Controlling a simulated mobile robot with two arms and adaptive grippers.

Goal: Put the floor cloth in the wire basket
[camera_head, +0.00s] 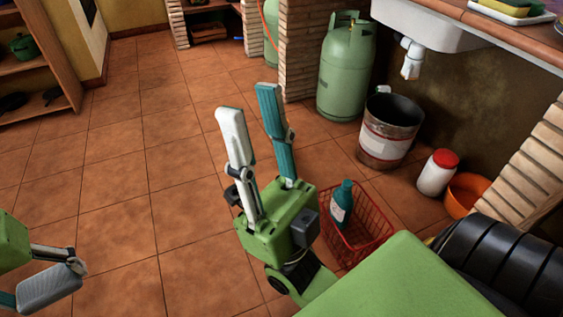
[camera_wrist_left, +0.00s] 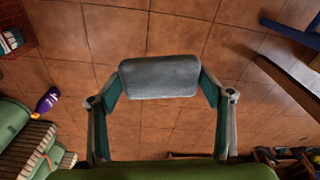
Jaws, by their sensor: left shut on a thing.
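The floor cloth is a grey, rounded pad (camera_head: 50,287) at the lower left of the head view. My left gripper (camera_head: 62,277) is shut on it. In the left wrist view, the cloth (camera_wrist_left: 160,76) sits between the two fingers of this gripper (camera_wrist_left: 160,88). The red wire basket (camera_head: 372,238) stands on the floor right of centre, with a teal bottle (camera_head: 341,205) upright in it. A red basket also shows at the top left corner of the left wrist view (camera_wrist_left: 20,48). My right gripper (camera_head: 248,102) is open and empty, left of the basket.
A metal bucket (camera_head: 388,140), a white jar with a red lid (camera_head: 437,175), an orange bowl (camera_head: 467,190) and a green gas cylinder (camera_head: 345,75) stand beyond the basket. Wooden shelves (camera_head: 40,70) stand far left. The tiled floor (camera_head: 120,170) between is clear.

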